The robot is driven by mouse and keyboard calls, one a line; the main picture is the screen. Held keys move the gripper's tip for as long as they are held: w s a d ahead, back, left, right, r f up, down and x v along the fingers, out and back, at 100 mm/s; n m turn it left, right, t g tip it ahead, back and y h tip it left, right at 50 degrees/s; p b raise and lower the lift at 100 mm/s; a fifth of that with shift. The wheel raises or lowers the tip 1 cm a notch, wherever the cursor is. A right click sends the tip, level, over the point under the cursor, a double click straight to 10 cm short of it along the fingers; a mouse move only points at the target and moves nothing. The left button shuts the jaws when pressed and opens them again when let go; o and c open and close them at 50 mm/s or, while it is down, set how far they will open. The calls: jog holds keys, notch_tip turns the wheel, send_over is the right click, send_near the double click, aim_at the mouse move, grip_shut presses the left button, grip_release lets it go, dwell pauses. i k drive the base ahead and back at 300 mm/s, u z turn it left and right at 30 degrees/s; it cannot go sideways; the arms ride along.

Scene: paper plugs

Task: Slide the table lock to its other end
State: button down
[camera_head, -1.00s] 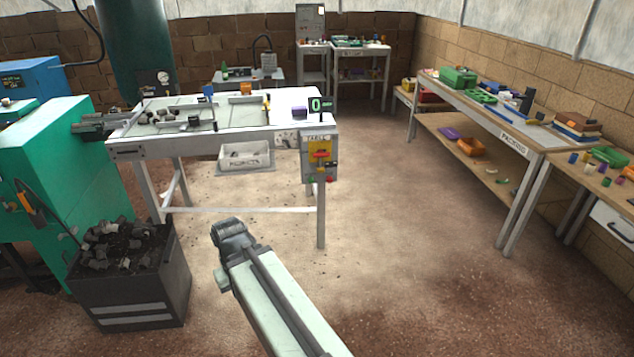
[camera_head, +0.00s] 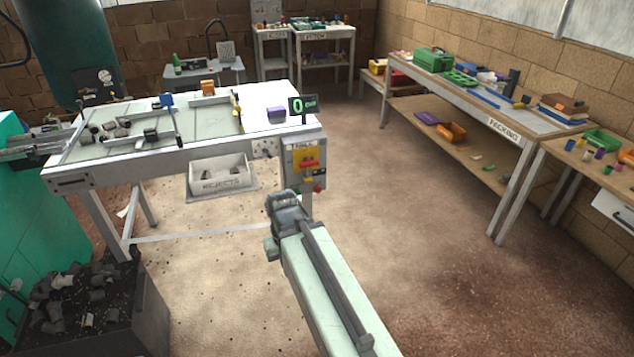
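A grey control box (camera_head: 291,172) hangs at the front right corner of the white work table (camera_head: 120,160). It carries a small label at the top, a yellow plate with a red handle (camera_head: 308,162), a small dark and yellow fitting below that, and a red button (camera_head: 318,188). Which of these small parts is the table lock, and at which end it sits, is too small to tell. My arm reaches up from the bottom right, its dark end joint in front of the box's lower part and apparently nearer the camera. My gripper's fingers cannot be seen.
A white rejects bin (camera_head: 222,180) hangs under the table's front. A dark crate of grey plugs (camera_head: 125,320) stands at the lower left beside a green machine (camera_head: 20,220). The packing bench (camera_head: 490,115) is on the right. The floor between the table and the bench is clear.

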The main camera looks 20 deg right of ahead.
aim_at(308, 180)
jog(key=u, duration=0.15)
jog(key=i, duration=1)
jog(key=u, duration=0.8)
